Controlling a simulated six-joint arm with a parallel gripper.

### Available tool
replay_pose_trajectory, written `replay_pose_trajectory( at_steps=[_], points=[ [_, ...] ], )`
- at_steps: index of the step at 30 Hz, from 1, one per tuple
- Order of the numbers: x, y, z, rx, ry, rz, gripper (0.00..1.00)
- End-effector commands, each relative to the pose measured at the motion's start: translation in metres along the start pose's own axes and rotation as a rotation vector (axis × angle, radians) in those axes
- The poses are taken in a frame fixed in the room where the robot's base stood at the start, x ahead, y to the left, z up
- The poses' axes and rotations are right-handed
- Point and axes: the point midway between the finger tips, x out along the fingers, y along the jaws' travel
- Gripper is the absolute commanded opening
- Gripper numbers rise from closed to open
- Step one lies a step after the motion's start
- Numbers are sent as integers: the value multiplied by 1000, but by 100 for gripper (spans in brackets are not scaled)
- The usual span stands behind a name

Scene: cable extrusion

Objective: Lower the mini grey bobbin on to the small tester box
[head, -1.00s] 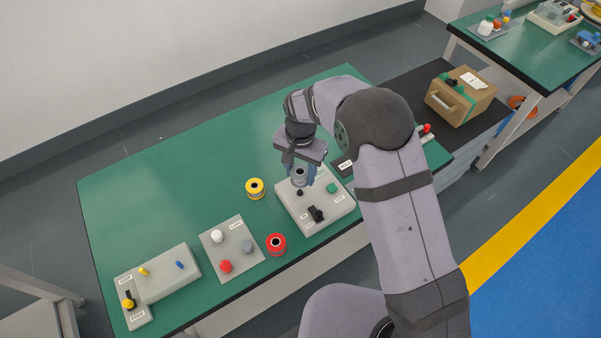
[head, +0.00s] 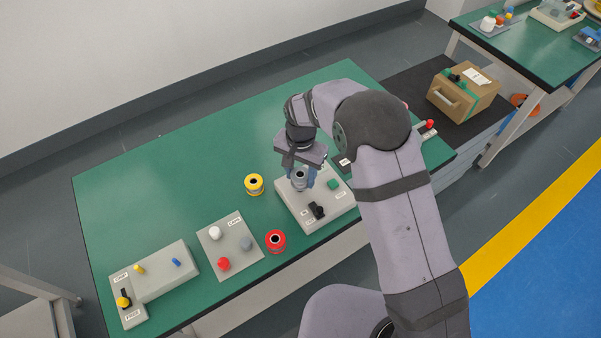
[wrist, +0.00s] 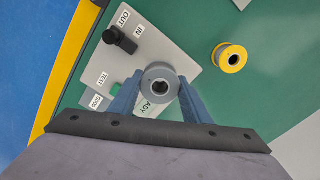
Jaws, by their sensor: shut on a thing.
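The mini grey bobbin (head: 299,181) is held upright between the blue fingers of my gripper (head: 300,178), over the left part of the small tester box (head: 325,213). In the wrist view the bobbin (wrist: 160,71) sits between both fingertips (wrist: 160,88), with something dark in its centre hole. The pale tester box (wrist: 168,47) shows under it, with IN, OUT and TEST labels. The box's black peg is hidden behind or under the bobbin. I cannot tell whether the bobbin touches the box top.
On the box are a black switch (head: 317,210) and a green button (head: 333,185). A yellow bobbin (head: 254,185) stands left of the box and a red bobbin (head: 275,241) at its lower left. A grey plate with coloured knobs (head: 232,247) lies further left.

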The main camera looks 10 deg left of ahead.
Motion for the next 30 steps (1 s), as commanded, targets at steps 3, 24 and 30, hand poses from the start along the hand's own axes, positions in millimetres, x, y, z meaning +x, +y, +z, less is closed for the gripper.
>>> replay_pose_trajectory(
  at_steps=[3,24,30],
  points=[
    [8,0,0,0,0,0,19],
    [33,0,0,0,1,-1,19],
    [33,0,0,0,1,-1,19]
  ],
)
